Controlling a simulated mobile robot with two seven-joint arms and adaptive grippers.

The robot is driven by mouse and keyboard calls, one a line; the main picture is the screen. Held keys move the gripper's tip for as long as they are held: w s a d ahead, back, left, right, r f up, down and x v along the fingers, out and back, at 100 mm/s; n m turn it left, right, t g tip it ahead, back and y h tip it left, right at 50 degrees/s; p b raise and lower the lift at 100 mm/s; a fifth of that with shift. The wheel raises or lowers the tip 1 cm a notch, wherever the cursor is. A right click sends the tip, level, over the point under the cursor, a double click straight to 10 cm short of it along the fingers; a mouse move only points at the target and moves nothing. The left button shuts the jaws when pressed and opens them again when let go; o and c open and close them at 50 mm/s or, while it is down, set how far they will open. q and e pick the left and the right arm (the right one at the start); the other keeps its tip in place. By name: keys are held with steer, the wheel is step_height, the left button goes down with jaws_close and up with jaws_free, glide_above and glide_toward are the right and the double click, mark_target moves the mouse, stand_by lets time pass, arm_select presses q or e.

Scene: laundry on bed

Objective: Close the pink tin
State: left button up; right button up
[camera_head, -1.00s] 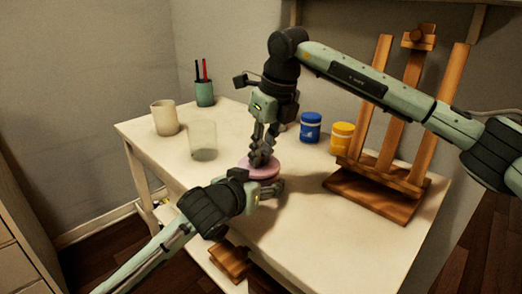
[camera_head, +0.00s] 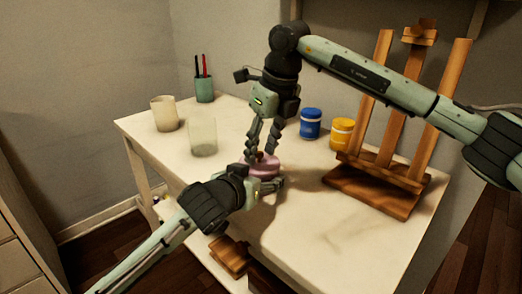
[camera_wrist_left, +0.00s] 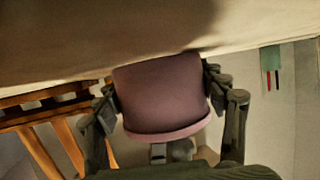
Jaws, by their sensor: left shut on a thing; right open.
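The pink tin (camera_head: 262,168) stands upright on the white table. My left gripper (camera_head: 264,183) is shut around its side from the near side. In the left wrist view the tin (camera_wrist_left: 162,95) fills the space between the two fingers, one on each side, and its rim shows at the lower edge. My right gripper (camera_head: 263,150) points down from above, its fingers spread over the top of the tin. A small dark spot shows at the top between the fingers. The fingers partly hide the top, so I cannot tell clearly how a lid sits.
A blue jar (camera_head: 311,124) and a yellow jar (camera_head: 341,134) stand right of the tin, beside a wooden easel (camera_head: 376,190). A clear glass (camera_head: 203,138), a beige cup (camera_head: 164,114) and a green pen cup (camera_head: 204,90) stand to the left. The table's front right (camera_head: 330,235) is clear.

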steer(key=v, duration=1.1)
steer(key=shift+r, duration=0.1)
arm_select(q)
steer(key=o, duration=1.8)
steer(key=shift+c, duration=0.2)
steer(key=v, duration=1.2)
